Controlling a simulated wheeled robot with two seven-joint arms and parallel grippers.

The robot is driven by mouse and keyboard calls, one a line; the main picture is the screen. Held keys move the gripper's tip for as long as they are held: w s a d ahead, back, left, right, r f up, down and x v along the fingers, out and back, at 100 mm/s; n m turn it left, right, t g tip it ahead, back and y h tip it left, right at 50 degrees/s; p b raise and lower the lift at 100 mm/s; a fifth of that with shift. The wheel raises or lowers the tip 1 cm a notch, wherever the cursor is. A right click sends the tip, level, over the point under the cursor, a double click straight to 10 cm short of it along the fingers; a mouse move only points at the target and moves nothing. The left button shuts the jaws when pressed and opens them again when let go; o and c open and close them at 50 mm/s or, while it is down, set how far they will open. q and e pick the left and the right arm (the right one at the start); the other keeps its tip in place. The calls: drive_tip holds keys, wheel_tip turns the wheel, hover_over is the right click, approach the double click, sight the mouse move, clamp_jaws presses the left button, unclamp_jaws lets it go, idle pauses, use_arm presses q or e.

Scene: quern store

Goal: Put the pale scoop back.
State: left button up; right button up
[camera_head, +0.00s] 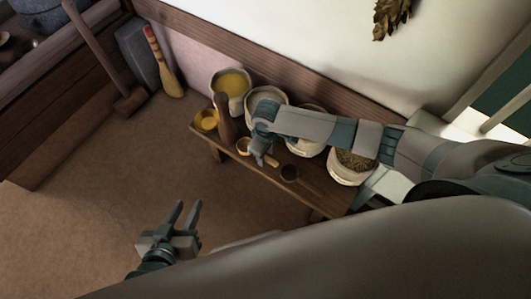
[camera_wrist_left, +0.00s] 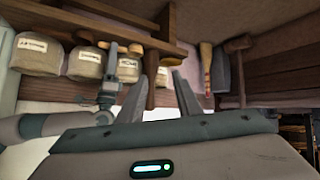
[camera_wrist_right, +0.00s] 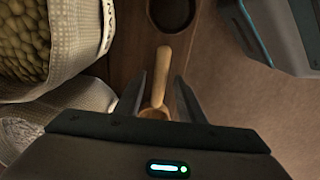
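The pale scoop (camera_head: 243,146) lies on the low wooden bench, in front of the row of sacks. In the right wrist view its light wooden handle (camera_wrist_right: 161,72) shows between the two fingers, with its bowl partly hidden by the gripper body. My right gripper (camera_head: 261,161) is over the scoop. Its fingers (camera_wrist_right: 158,95) are apart, with a visible gap on each side of the scoop. My left gripper (camera_head: 186,214) is open and empty over the floor, in front of the bench; its spread fingers also show in the left wrist view (camera_wrist_left: 160,90).
Several open sacks line the bench, including one with yellow contents (camera_head: 232,82) and one with greenish grain (camera_head: 355,163). A yellow scoop (camera_head: 207,120), an upright brown object (camera_head: 223,118) and a dark round vessel (camera_head: 289,173) flank the pale scoop. The floor (camera_head: 80,200) at left is clear.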

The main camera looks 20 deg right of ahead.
drive_tip(key=shift+r, duration=0.1)
